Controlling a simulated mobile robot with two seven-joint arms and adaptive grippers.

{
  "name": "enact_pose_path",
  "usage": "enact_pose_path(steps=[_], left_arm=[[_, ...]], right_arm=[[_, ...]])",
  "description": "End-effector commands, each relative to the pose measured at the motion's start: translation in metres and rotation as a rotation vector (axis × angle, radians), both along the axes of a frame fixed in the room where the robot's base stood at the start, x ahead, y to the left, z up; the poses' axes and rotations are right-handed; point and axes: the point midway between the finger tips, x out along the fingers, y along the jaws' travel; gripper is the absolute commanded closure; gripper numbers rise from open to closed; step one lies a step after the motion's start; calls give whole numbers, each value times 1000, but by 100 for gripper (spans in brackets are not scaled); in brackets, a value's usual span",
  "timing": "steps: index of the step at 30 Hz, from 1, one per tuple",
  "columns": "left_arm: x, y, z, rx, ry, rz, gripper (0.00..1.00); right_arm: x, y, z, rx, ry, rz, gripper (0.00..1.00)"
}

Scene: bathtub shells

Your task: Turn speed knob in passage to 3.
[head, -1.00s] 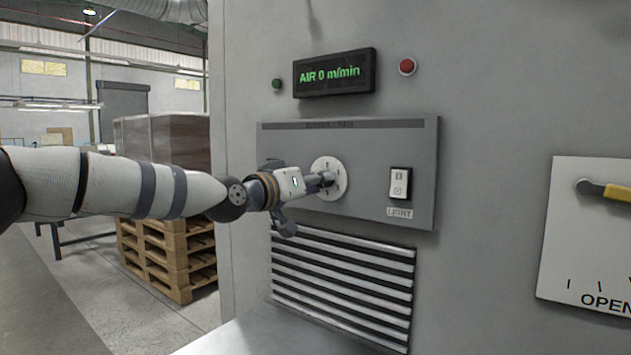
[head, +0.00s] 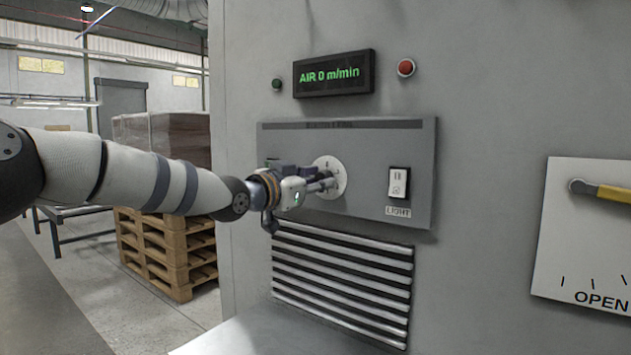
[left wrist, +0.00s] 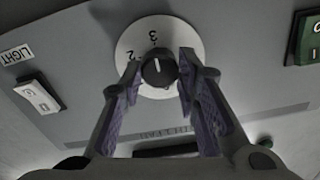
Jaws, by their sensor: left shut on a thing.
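The speed knob (left wrist: 157,69) is small and black with a white line, on a round white dial plate (head: 340,166) on the grey panel. In the left wrist view the numbers 2 and 3 show on the dial (left wrist: 184,36). The white line runs roughly up and down there, its upper end towards the 3; I cannot tell which end is the pointer. My left gripper (head: 329,181) is shut on the knob, one finger on each side, and mostly hides it in the head view. The display (head: 333,76) reads "AIR 0 m/min". My right gripper is not in view.
A white light switch (head: 398,183) sits right of the dial. A red button (head: 406,68) and a green one (head: 277,84) flank the display. A slatted vent (head: 342,280) lies below the panel. An OPEN plate with a yellow-handled lever (head: 600,191) is at right.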

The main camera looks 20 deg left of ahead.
Motion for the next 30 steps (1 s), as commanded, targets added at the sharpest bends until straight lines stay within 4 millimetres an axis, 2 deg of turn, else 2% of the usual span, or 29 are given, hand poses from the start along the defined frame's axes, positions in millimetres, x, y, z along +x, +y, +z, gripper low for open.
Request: enact_pose_path(steps=[14,15,17,26,30], left_arm=[[0,0,4,10,-13,0,99],[0,0,4,10,-13,0,64],[0,0,4,11,-12,0,51],[-1,0,2,10,-7,0,51],[-19,7,3,10,-8,0,51]], right_arm=[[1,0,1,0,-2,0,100],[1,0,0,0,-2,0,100],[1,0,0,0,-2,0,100],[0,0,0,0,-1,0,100],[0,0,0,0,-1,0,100]])
